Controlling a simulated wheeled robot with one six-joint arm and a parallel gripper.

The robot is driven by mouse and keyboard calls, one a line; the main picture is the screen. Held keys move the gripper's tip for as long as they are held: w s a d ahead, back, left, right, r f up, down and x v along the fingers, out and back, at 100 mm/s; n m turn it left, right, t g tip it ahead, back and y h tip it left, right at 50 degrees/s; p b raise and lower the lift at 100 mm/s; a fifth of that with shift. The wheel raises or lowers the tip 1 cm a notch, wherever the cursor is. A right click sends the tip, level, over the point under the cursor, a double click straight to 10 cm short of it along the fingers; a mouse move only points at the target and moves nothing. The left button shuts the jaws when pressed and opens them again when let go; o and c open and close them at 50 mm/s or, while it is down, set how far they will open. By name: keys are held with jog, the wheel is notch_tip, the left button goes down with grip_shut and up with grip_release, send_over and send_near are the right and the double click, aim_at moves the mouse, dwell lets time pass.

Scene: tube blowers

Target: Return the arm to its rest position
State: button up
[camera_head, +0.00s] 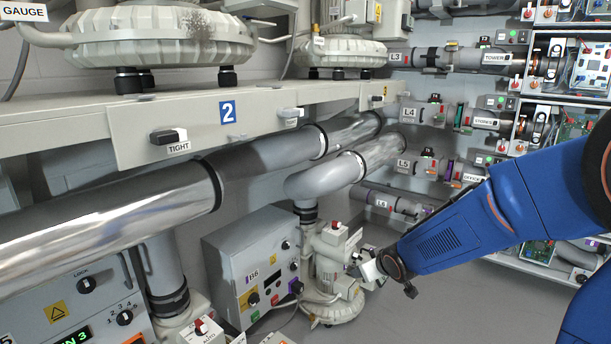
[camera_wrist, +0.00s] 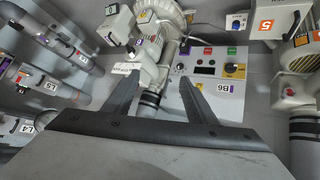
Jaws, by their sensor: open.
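My blue arm reaches in from the right edge in the head view and stretches left and slightly down. My gripper (camera_head: 372,268) is at its end, in front of the white blower unit (camera_head: 330,250) beside the B6 control box. In the wrist view my gripper (camera_wrist: 158,90) shows two dark fingers spread well apart, with nothing between them that they grip. Beyond the fingers are the white blower (camera_wrist: 155,50), a grey pipe and the B6 panel (camera_wrist: 213,70). I cannot tell from these views how far the fingertips are from the blower.
The grey B6 control box (camera_head: 255,265) stands left of the blower. Racks with tube ports (camera_head: 490,120) line the right back. Open grey floor (camera_head: 430,315) lies below my arm.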

jog(key=s+d+r+m+g+h, duration=0.15)
jog(key=s+d+r, duration=0.25)
jog(key=s, duration=0.4)
jog(key=s+d+r+m+h, duration=0.1)
jog(key=s+d+r+m, duration=0.1)
jog(key=s+d+r, duration=0.4)
jog(key=s+m+g, duration=0.2)
jog(key=s+g, duration=0.1)
jog(key=s, duration=1.9)
jog(key=shift+s+d+f, duration=0.2)
jog(key=shift+d+f, duration=0.05)
jog(key=shift+f, duration=0.05)
jog(key=shift+w+y, duration=0.1)
jog(key=shift+y, duration=0.15)
